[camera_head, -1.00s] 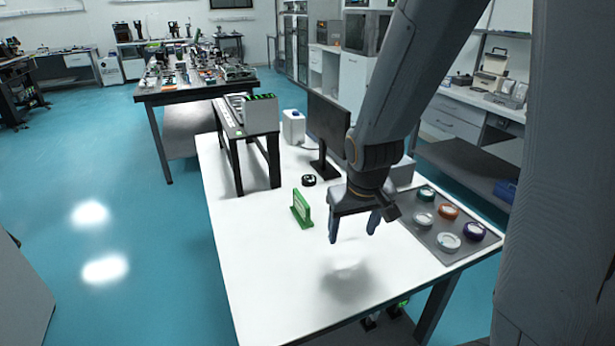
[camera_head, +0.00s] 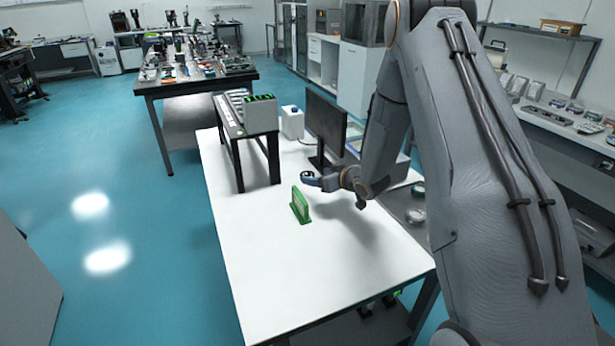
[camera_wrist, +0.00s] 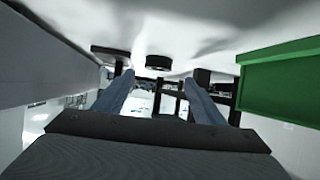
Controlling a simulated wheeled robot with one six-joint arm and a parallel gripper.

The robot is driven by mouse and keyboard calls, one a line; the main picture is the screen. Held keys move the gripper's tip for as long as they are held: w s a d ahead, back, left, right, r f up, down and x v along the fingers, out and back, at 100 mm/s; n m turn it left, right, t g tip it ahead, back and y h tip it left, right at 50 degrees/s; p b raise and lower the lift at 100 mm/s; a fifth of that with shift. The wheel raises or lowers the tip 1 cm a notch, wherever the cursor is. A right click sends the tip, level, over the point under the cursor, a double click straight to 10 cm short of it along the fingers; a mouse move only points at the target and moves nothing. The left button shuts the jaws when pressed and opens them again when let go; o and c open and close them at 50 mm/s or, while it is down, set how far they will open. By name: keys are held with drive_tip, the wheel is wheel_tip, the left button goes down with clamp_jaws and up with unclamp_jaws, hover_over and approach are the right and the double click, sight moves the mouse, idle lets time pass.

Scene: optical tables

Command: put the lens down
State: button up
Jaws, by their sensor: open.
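A small black round piece, apparently the lens (camera_wrist: 158,62), rests on the white table (camera_head: 260,250). The wrist view looks upside down, with the tabletop along the top. My gripper (camera_wrist: 158,80) is open, its two blue-grey fingers pointing towards the black piece, which shows just past and between the fingertips. In the head view my gripper (camera_head: 312,181) is low over the table beside the black piece (camera_head: 307,173), partly covering it. I cannot tell whether a finger touches it.
A green upright holder (camera_head: 299,206) stands close in front; it also shows at the right of the wrist view (camera_wrist: 280,80). A monitor (camera_head: 325,125) stands behind, and a small raised bench (camera_head: 246,130) back left. The table's front is clear.

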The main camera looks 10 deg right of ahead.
sight(307, 174)
drive_tip(key=shift+d+p+x, duration=0.2)
drive_tip(key=shift+p+x, duration=1.15)
drive_tip(key=shift+x, duration=1.8)
drive_tip(key=shift+c, duration=0.4)
drive_tip(key=c, duration=1.2)
drive_tip(key=shift+w+r, duration=0.1)
drive_tip(key=shift+r, duration=0.05)
